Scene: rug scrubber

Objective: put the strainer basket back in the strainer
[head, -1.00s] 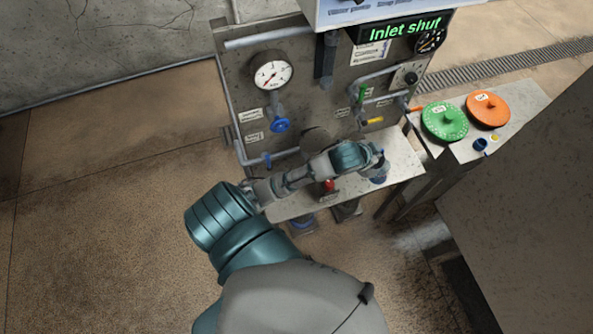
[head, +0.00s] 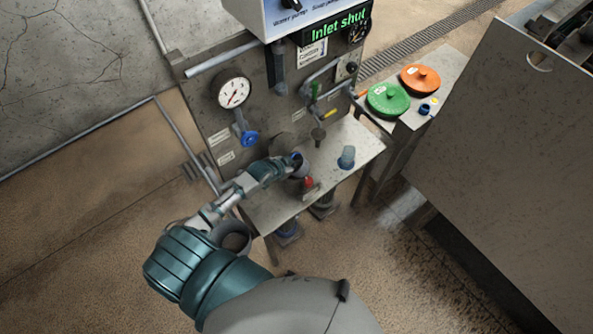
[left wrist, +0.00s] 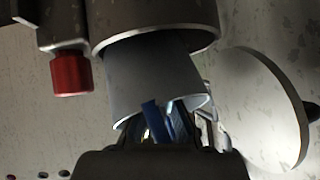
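My left gripper (head: 296,160) is at the front of the panel, by the grey strainer body above the shelf. In the left wrist view a grey cylinder, seemingly the strainer basket (left wrist: 155,75), stands with its far end inside the round rim of the strainer body (left wrist: 150,20). A blue strip, perhaps its handle, lies between the fingers of my left gripper (left wrist: 170,128), which look closed on it. How deep the basket sits is hidden. A round grey disc (left wrist: 262,105), perhaps the strainer's cover, stands open at the right. My right gripper is not in view.
A red knob (left wrist: 71,74) sits close left of the strainer opening. A blue-grey cup (head: 346,158) stands on the metal shelf (head: 348,183). A side table holds a green lid (head: 388,100) and an orange lid (head: 420,78). The display reads "Inlet shut".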

